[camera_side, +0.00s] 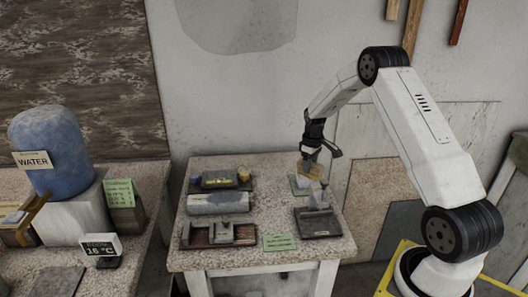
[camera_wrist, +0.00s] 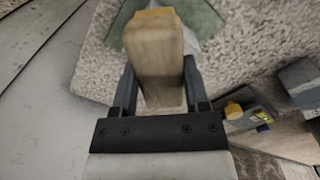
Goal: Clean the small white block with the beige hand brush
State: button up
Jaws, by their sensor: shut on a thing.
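My gripper (camera_side: 312,151) is shut on the beige hand brush (camera_side: 311,170) and holds it above the right back part of the speckled table. In the wrist view the brush (camera_wrist: 155,62) stands between my two fingers (camera_wrist: 158,78), with a yellow-orange end at the top. A small whitish block (camera_side: 318,198) shows just below the brush in the side view. A green pad (camera_side: 299,186) lies there too. In the wrist view the pad (camera_wrist: 196,14) is partly hidden behind the brush, with a pale patch beside the brush. I cannot tell whether the brush touches the block.
A dark grey tray (camera_side: 320,224) lies in front of the block. To the left are a dark tray (camera_side: 205,181) with yellow items, a grey roll-like piece (camera_side: 218,203) and a wooden holder (camera_side: 198,239) with grey blocks. A green note (camera_side: 279,242) lies at the front edge.

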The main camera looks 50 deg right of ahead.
aim_at(319, 167)
jog(key=shift+s, duration=0.5)
jog(key=shift+s, duration=0.1)
jog(key=shift+s+f, duration=0.1)
jog(key=shift+s, duration=0.95)
jog(key=shift+w+r, duration=0.4)
jog(key=shift+w, duration=0.2)
jog(key=shift+w+r, duration=0.35)
jog(key=shift+w, duration=0.2)
jog(key=shift+r, duration=1.25)
jog(key=shift+r, duration=0.15)
